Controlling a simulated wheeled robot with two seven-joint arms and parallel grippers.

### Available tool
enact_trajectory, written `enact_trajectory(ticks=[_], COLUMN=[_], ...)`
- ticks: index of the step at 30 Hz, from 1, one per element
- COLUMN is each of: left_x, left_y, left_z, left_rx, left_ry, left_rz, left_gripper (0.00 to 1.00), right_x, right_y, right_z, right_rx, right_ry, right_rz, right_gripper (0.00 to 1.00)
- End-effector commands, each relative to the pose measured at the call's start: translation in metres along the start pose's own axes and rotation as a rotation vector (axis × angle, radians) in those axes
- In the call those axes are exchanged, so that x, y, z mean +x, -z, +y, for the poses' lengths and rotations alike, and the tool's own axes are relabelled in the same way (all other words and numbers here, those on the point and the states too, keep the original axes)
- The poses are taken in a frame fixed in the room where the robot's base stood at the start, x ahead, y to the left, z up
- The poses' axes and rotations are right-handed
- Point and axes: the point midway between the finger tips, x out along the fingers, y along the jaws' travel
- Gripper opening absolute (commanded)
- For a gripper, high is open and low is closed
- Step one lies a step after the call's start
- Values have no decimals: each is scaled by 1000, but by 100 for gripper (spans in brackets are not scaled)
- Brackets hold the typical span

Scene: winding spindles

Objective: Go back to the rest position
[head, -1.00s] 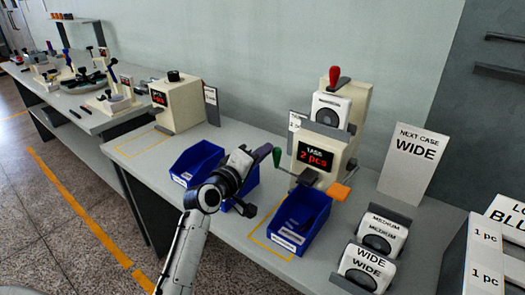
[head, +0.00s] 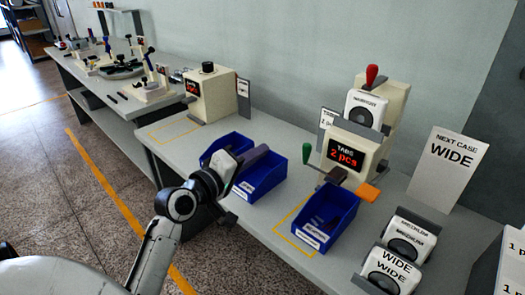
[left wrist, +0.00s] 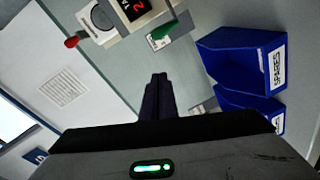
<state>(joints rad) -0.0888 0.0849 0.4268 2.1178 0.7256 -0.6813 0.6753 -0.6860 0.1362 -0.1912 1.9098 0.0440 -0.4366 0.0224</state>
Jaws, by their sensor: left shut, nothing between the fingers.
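My left gripper (head: 256,156) is in the head view, held above the blue bins at the front of the grey bench. Its dark fingers are closed together with nothing between them. They also show in the left wrist view (left wrist: 155,97), pointing over the bench. My left arm reaches in from the bottom left of the head view. My right gripper is not in view.
Two blue bins (head: 262,181) stand below and around the left gripper; another blue bin (head: 340,217) is to the right. The machine reading "TABS 2 pcs" (head: 352,148) has a green-knobbed lever. A "NEXT CASE WIDE" sign (head: 447,168) and MEDIUM and WIDE cassettes (head: 392,270) stand right.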

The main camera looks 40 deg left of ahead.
Motion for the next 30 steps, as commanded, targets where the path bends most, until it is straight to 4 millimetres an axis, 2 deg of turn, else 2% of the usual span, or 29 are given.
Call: enact_trajectory(ticks=[14,17,20,23,24,27,30], left_x=[0,-2,-12,-35,-49,-86,-120], left_y=[0,-13,-49,-100,-121,-161,-186], left_z=[0,-6,-25,-55,-69,-98,-119], left_rx=[2,42,164,359,445,636,777], left_ry=[1,28,104,216,263,359,427], left_rz=[-1,-33,-126,-282,-352,-515,-646], left_gripper=[0,0,0,0,0,0,0], right_x=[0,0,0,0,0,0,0], right_y=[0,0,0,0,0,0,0], right_z=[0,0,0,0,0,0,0], right_rx=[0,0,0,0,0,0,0], right_ry=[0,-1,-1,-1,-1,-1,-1], right_rz=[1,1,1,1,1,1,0], right_gripper=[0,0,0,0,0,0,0])
